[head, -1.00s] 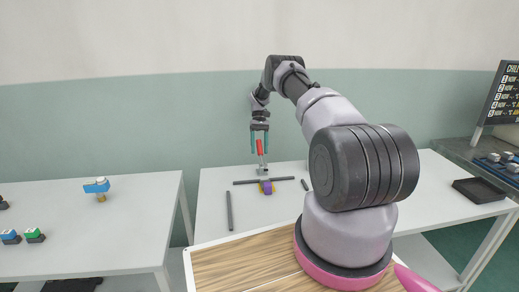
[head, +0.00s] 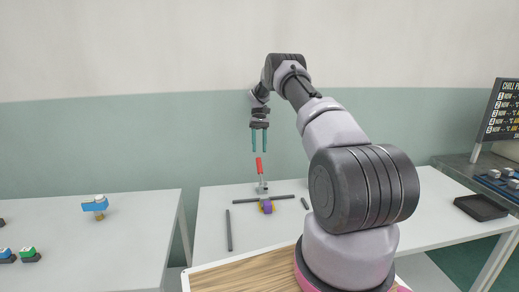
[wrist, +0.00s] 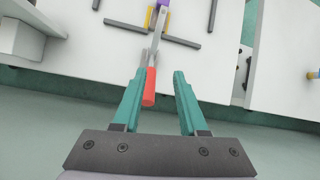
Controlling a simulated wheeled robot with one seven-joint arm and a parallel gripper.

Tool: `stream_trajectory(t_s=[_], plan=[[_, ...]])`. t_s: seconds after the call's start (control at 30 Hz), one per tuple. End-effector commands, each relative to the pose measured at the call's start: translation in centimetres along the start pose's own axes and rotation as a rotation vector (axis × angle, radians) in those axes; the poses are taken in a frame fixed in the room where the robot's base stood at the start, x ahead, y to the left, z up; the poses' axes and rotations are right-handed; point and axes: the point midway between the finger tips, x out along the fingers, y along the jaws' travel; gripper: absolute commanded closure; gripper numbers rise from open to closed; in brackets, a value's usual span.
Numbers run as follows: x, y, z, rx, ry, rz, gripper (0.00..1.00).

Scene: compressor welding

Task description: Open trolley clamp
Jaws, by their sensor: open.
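The trolley clamp (head: 263,187) stands on the white table with its red handle (head: 259,165) pointing up. Yellow and purple parts show at its base. Nothing is held. In the wrist view the red handle (wrist: 150,87) appears between the open fingers (wrist: 160,71), nearer the left one, and the grey lever runs away to the clamp's base at the top edge. I cannot tell the exact gap between tips and handle.
Dark bars (head: 229,230) lie on the white table (head: 213,215) around the clamp. A black tray (head: 481,207) is at its right end. A separate table (head: 60,220) on the left holds a blue-and-white part (head: 95,204). Open air surrounds the gripper.

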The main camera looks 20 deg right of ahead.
Motion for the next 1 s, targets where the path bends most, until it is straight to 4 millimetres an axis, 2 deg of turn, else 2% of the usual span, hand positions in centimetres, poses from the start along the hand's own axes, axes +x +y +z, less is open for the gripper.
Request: stream_trajectory(t_s=[0.03,0.07,0.1,0.33,0.5,0.77,1.0], plan=[[0.0,0.2,0.1,-0.002,0.004,0.0,0.81],[0.1,0.4,0.1,-0.004,0.009,0.001,0.93],[0.1,0.8,0.1,-0.009,0.019,0.002,1.0],[1.2,3.8,0.8,-0.058,0.163,0.005,1.0],[1.9,4.8,1.3,-0.085,0.324,0.001,1.0],[2.1,4.5,3.0,-0.086,0.596,-0.011,1.0],[1.6,3.2,6.0,-0.053,0.858,-0.016,1.0]])
